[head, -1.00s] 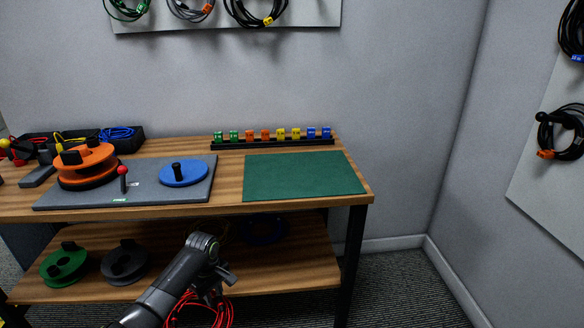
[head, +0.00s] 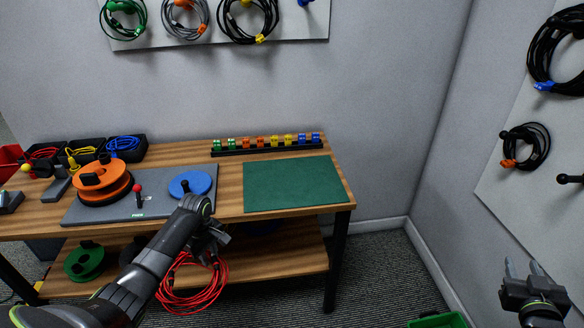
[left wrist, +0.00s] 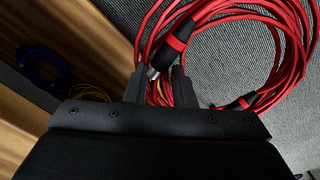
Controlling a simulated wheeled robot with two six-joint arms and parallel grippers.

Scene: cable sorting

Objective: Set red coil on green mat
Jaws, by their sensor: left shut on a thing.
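The red coil (head: 192,287) hangs from my left gripper (head: 212,256), in front of the bench and below the height of its top. In the left wrist view the coil (left wrist: 290,62) hangs over the carpet, and the fingers of my left gripper (left wrist: 159,88) are shut on its strands. A black connector on the coil lies by the fingers. The green mat (head: 293,184) lies flat and bare on the right part of the bench top, up and to the right of the coil. My right gripper (head: 528,279) is at the lower right, open and empty, far from the coil.
A grey board with an orange reel (head: 102,179) and a blue disc (head: 190,184) is left of the mat. A rack of coloured clips (head: 267,144) stands behind it. The lower shelf (head: 285,249) holds reels and coils. A green bin (head: 438,320) is on the floor.

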